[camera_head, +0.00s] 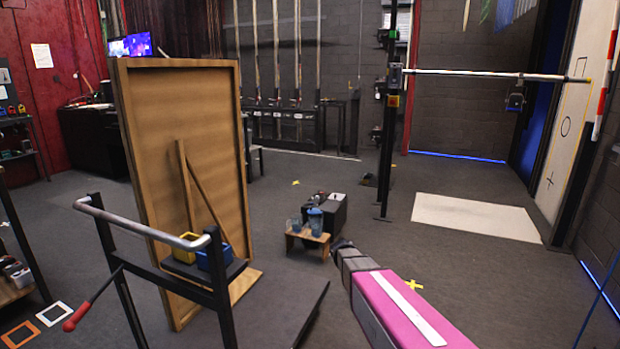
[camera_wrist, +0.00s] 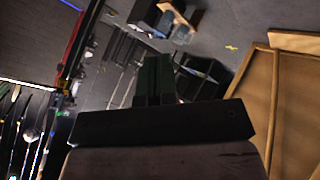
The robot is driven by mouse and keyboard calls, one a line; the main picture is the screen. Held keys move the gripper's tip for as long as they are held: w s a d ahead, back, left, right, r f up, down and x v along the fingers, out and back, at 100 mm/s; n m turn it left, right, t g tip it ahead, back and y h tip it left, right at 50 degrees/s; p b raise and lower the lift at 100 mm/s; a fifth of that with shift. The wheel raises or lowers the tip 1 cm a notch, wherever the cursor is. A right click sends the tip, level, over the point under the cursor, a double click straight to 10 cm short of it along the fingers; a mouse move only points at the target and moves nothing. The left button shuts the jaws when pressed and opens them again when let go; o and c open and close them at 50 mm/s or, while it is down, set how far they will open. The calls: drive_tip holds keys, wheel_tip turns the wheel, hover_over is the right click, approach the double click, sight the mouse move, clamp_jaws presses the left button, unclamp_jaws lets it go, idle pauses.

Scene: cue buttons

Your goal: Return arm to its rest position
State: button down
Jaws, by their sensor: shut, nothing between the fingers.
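My arm reaches in from the lower right of the head view, with a pink link that carries a white stripe. Its dark end, my gripper (camera_head: 342,243), points away from the camera, low in the middle of the picture. It overlaps the floor just right of a small wooden stool. In the wrist view my gripper (camera_wrist: 155,60) shows as dark fingers together above a wide dark block. The fingers are shut and hold nothing. The wrist view is tilted.
The wooden stool (camera_head: 296,240) bears blue cups beside a dark box (camera_head: 333,210). A tall wooden panel (camera_head: 205,120) and a metal rail frame (camera_head: 150,232) stand left. A barbell rack (camera_head: 388,130) stands behind. Open floor lies right, around a white mat (camera_head: 475,218).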

drive_tip(key=s+d+m+g, duration=0.1)
drive_tip(key=s+m+g, duration=0.1)
drive_tip(key=s, duration=0.8)
drive_tip(key=s+d+m+g+y, duration=0.1)
drive_tip(key=s+g, duration=0.3)
drive_tip(key=s, duration=0.5)
drive_tip(key=s+d+m+g, duration=0.3)
drive_tip(key=s+m, duration=0.1)
drive_tip(key=s, duration=0.6)
drive_tip(key=shift+s+d+r+g+y, duration=0.25)
drive_tip(key=shift+s+r+g+y, duration=0.05)
drive_tip(key=shift+r+g+y, duration=0.15)
drive_tip(key=shift+a, duration=0.1)
